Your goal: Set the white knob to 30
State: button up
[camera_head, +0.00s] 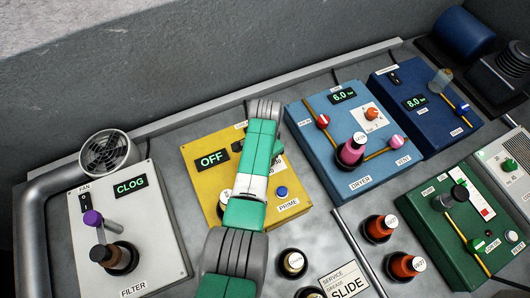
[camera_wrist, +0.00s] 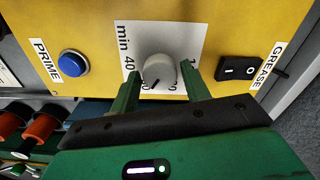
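The white knob (camera_wrist: 160,68) sits on a white dial plate on the yellow panel, in the wrist view. "min" and "40" show left of it; the numbers at right and below are partly hidden. A dark pointer line on the knob points down in the picture, slightly left. My gripper (camera_wrist: 162,80) is open, one green finger on each side of the knob, with gaps visible to both fingers. I cannot tell how deep the fingertips reach around it. In the head view my arm covers the knob on the yellow panel (camera_head: 208,187).
A blue PRIME button (camera_wrist: 73,63) and a black GREASE rocker switch (camera_wrist: 238,70) flank the dial. The yellow panel's display (camera_head: 212,159) reads OFF. A grey filter box (camera_head: 151,212) stands left, a blue dryer box (camera_head: 318,142) right.

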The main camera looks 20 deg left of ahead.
jog(key=shift+o, duration=0.9)
notch_tip(320, 180, up, 8)
jog(key=p, duration=0.3)
